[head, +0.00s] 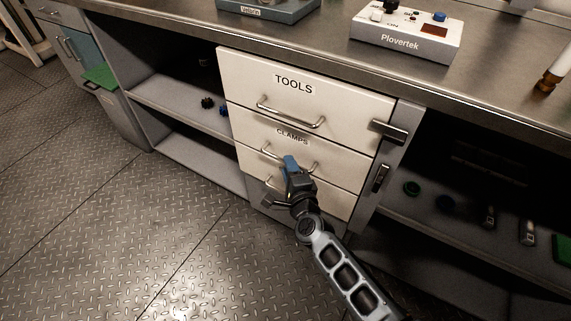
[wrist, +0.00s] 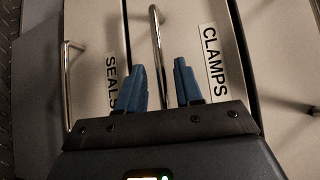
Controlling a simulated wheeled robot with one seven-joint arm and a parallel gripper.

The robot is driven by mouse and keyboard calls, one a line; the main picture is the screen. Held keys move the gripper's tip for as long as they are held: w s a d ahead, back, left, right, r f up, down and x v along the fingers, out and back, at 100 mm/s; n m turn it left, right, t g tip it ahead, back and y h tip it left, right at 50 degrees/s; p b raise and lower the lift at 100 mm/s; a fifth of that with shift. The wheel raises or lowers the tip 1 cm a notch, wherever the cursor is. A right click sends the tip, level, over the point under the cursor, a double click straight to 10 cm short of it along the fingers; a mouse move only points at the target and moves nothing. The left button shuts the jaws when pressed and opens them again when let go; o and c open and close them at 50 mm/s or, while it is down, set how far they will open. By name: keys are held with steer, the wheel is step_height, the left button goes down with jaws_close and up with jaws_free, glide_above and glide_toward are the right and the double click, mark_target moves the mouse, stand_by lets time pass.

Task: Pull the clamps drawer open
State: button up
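The clamps drawer (head: 345,166) is the middle of three cream drawer fronts under the bench and looks shut, flush with the others. Its metal bar handle (head: 268,152) is partly hidden behind my gripper (head: 290,165). In the wrist view, my gripper (wrist: 159,78) has two blue fingers spread apart. The clamps handle (wrist: 156,40) runs between them, with a gap to each finger visible. The CLAMPS label (wrist: 213,65) is right of the fingers. I cannot tell how deep the handle sits between them.
The tools drawer (head: 310,98) is above and looks shut. The seals drawer handle (wrist: 67,85) is left of my fingers in the wrist view. Grey latches (head: 388,131) sit on the right post. Open shelves (head: 180,105) flank the drawers. The plate floor (head: 120,220) in front is clear.

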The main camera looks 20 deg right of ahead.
steer(key=shift+w+d+f+b, duration=0.1)
steer(key=shift+w+d+b, duration=0.1)
steer(key=shift+w, duration=0.55)
steer(key=shift+w+d+f+b, duration=0.1)
steer(key=shift+w+b, duration=0.1)
steer(key=shift+w, duration=0.55)
jaws_close()
